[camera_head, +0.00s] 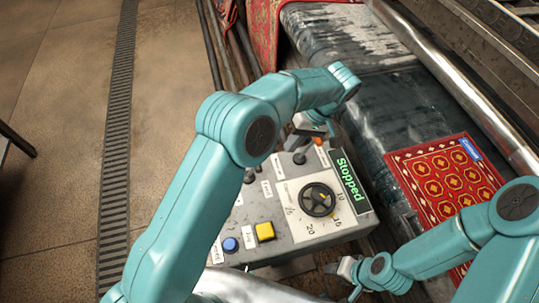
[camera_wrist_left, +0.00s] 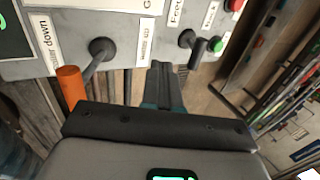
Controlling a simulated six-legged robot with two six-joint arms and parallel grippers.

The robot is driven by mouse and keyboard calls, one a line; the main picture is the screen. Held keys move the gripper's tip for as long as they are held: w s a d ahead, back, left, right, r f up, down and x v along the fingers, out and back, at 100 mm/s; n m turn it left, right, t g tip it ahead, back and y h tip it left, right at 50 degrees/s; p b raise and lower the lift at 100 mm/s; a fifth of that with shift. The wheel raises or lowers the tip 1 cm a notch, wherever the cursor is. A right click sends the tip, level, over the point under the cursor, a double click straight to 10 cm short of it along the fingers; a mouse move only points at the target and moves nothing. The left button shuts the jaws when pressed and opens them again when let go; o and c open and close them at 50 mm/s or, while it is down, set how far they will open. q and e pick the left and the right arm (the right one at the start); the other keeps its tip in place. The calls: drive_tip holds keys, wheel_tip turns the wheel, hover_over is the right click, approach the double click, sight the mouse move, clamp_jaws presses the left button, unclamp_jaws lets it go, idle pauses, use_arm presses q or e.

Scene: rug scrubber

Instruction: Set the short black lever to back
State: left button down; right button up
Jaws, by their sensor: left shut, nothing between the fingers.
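The short black lever (camera_wrist_left: 197,53) stands on a dark round base on the grey control panel in the left wrist view, right of my left gripper (camera_wrist_left: 164,80). The gripper's fingers are together, empty and apart from the lever. In the head view my left gripper (camera_head: 294,141) is over the far edge of the panel, partly hidden by my arm. The black lever (camera_head: 249,176) shows there beside my forearm, partly covered. A longer lever with an orange handle (camera_wrist_left: 72,88) is left of the fingers. My right gripper (camera_head: 350,272) is low at the panel's near right; its opening is unclear.
The panel (camera_head: 290,243) carries a black dial (camera_head: 318,200), a yellow button (camera_head: 265,231), a blue button (camera_head: 230,244) and a green "Stopped" display (camera_head: 348,177). Green (camera_wrist_left: 218,46) and red (camera_wrist_left: 233,5) buttons sit beyond the black lever. A red rug (camera_head: 445,178) lies right.

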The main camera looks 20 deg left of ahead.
use_arm(q)
drive_tip(key=p+x, duration=0.1)
drive_tip(key=x, duration=0.4)
drive_tip(key=shift+s+a+f, duration=0.1)
drive_tip(key=shift+s+f, duration=0.05)
drive_tip(key=shift+s, duration=0.05)
drive_tip(key=s+a, duration=0.1)
drive_tip(key=a+p, duration=0.1)
drive_tip(key=shift+s+a+r, duration=0.35)
drive_tip(key=shift+r, duration=0.05)
drive_tip(key=shift+s+a, duration=0.2)
drive_tip(key=shift+s, duration=0.05)
drive_tip(key=shift+w, duration=0.1)
drive_tip(key=shift+w+f, duration=0.1)
